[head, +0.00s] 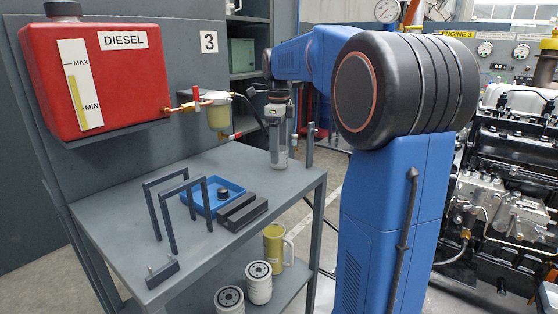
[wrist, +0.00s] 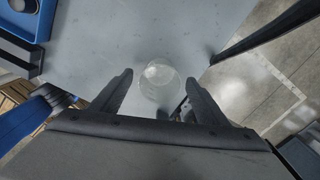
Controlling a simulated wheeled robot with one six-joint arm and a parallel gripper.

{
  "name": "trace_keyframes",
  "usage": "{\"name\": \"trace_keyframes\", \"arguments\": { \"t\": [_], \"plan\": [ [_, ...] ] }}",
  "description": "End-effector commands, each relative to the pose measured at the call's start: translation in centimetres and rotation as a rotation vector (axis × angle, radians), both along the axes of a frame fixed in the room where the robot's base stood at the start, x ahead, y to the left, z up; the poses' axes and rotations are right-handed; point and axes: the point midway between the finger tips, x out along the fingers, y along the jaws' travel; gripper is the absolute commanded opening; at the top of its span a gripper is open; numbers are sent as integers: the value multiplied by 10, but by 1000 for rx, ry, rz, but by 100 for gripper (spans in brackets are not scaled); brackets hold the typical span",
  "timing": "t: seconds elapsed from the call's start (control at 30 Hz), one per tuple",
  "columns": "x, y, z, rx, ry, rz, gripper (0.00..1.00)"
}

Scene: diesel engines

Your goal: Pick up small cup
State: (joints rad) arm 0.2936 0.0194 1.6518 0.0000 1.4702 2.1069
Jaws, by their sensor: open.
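The small cup (head: 279,158) is a clear, see-through cup standing upright on the grey table near its far right corner. In the wrist view the cup (wrist: 160,82) appears as a pale round shape between and just beyond my fingertips. My gripper (head: 279,140) points down right above the cup in the head view. In the wrist view my gripper (wrist: 158,88) is open, with one dark finger on each side of the cup. I cannot tell whether either finger touches it.
A blue tray (head: 232,185) holds a small dark part. Dark frame stands (head: 170,222) and a dark block (head: 242,212) stand near it. A red diesel tank (head: 95,105) and a filter bowl (head: 218,117) hang behind. A yellow jug (head: 273,247) and white filters (head: 258,285) sit on the lower shelf.

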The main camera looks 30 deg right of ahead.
Motion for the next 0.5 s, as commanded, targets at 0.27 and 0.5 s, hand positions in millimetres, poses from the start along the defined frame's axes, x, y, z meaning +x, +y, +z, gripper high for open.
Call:
{"name": "trace_keyframes", "arguments": {
  "t": [0.27,0.5],
  "plan": [
    [0,0,-20,0,0,0,68],
    [0,0,-20,0,0,0,54]
  ]
}}
